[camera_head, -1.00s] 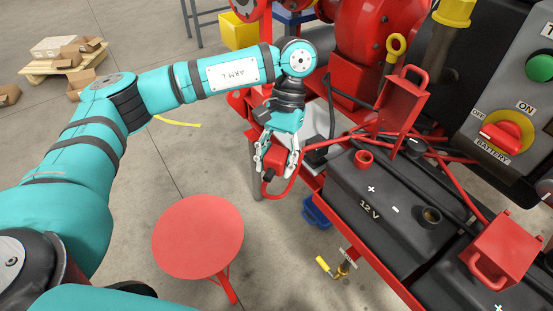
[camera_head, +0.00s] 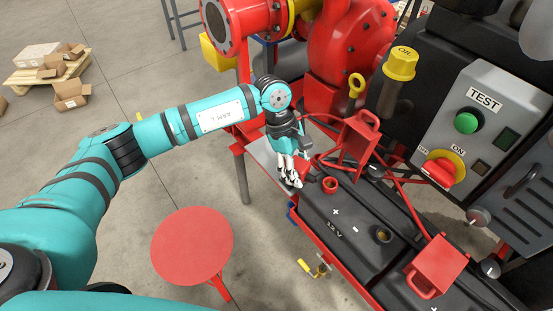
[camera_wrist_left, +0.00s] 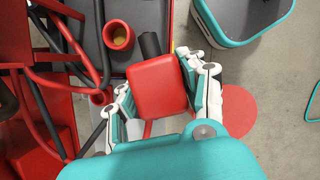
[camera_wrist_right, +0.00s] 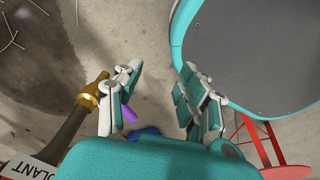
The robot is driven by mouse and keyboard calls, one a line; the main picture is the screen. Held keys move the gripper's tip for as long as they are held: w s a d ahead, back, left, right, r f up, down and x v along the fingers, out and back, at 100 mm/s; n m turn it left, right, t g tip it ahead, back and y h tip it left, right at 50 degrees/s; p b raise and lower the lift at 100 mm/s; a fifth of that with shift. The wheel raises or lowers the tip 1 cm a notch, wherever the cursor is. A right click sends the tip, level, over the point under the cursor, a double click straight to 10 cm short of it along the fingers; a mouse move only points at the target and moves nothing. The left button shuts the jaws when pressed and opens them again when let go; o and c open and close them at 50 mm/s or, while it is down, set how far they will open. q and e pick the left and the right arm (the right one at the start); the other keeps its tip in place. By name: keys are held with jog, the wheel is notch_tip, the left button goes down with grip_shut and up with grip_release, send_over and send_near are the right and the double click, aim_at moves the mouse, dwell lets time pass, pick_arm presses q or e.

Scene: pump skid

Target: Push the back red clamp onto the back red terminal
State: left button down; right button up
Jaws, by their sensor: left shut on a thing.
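My left gripper (camera_head: 290,172) is shut on the red clamp, a red block (camera_wrist_left: 157,88) between its fingers in the left wrist view. A short black cylinder (camera_wrist_left: 150,45) juts out beyond the block. The back red terminal (camera_head: 330,185) is a red cup at the battery's back left corner; it also shows in the left wrist view (camera_wrist_left: 118,35) with brass inside. The clamp is just beside the terminal, not on it. In the head view the fingers mostly hide the clamp. My right gripper (camera_wrist_right: 160,95) is open and empty in the right wrist view.
The black 12 V battery (camera_head: 345,215) has a black-rimmed terminal (camera_head: 383,235) nearer the front. A raised red handled part (camera_head: 358,140) and red cables stand just behind the red terminal. A second red handled part (camera_head: 440,265) is at the front right. A red stool (camera_head: 192,247) stands left.

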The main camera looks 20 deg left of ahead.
pick_arm(q)
jog(key=w+d+r+n+t+p, duration=0.2)
jog(key=d+r+n+t+p, duration=0.1)
jog(key=d+r+n+p, duration=0.45)
jog(key=n+b, duration=0.2)
jog(key=n, duration=0.1)
send_over(335, 183)
jog(key=a, duration=0.1)
jog(key=shift+m+t, duration=0.25)
jog(key=shift+t, duration=0.15)
jog(key=shift+s+f, duration=0.2)
jog(key=shift+f, duration=1.6)
jog(key=shift+s+f, duration=0.2)
jog(key=shift+f, duration=1.55)
pick_arm(e)
jog(key=s+d+r, duration=0.1)
jog(key=s+r, duration=0.3)
jog(key=s, duration=0.2)
jog(key=shift+s+d+r, duration=0.15)
jog(key=shift+s+d, duration=0.05)
jog(key=shift+s, duration=0.15)
pick_arm(q)
jog(key=shift+b, duration=0.35)
pick_arm(e)
jog(key=shift+f, duration=0.4)
pick_arm(q)
jog(key=shift+f+b, duration=1.7)
pick_arm(e)
jog(key=shift+f, duration=1.75)
jog(key=shift+r, duration=0.1)
